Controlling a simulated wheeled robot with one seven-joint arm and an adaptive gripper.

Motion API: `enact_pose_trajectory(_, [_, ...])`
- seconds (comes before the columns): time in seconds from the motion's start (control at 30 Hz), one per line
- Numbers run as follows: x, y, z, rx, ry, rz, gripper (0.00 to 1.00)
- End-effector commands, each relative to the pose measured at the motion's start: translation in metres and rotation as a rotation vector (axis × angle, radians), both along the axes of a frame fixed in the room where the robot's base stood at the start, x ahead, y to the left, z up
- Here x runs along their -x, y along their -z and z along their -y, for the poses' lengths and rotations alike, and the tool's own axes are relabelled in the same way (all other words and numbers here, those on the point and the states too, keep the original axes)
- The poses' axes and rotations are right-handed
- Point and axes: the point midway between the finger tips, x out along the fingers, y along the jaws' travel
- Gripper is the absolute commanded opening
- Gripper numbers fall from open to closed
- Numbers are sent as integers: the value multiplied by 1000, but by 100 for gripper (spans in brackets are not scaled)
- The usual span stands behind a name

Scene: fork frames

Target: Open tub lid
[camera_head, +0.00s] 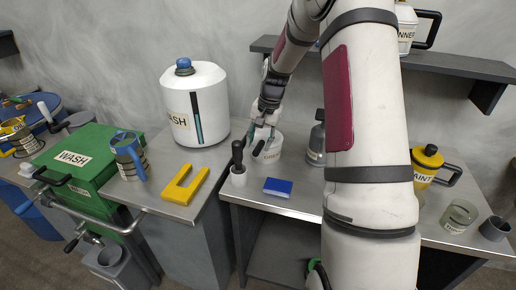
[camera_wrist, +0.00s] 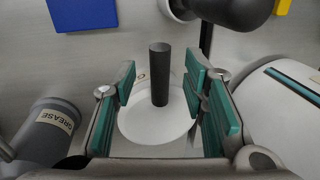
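A white tub (camera_head: 270,157) with a partly readable label stands on the grey counter, below my gripper. Its round white lid (camera_wrist: 150,124) with an upright black knob (camera_wrist: 160,75) shows in the wrist view. My gripper (camera_head: 262,141) is over the tub and hides much of its top in the head view. In the wrist view my gripper (camera_wrist: 160,90) is open, with one teal-padded finger on each side of the knob. Gaps show between the knob and both pads, and nothing is held.
A white wash tank (camera_head: 205,110) stands to the left. A grey grease canister (camera_wrist: 48,135) is on the other side. A yellow U-shaped piece (camera_head: 185,185) lies farther left.

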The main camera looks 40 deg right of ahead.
Motion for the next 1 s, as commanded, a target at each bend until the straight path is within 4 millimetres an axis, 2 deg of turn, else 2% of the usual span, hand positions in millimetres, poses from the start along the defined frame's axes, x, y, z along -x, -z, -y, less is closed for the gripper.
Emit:
enact_pose_trajectory(0.1, [-2, 18, -2, -2, -2, -2, 40])
enact_pose_trajectory(0.23, [-4, 29, -4, 0, -2, -1, 40])
enact_pose_trajectory(0.6, [-5, 34, -4, 0, -1, 0, 40])
enact_pose_trajectory(0.63, [-5, 34, -4, 0, -1, 0, 37])
enact_pose_trajectory(0.8, [-5, 34, -4, 0, -1, 0, 0])
enact_pose_trajectory(1.0, [-5, 34, -4, 0, -1, 0, 0])
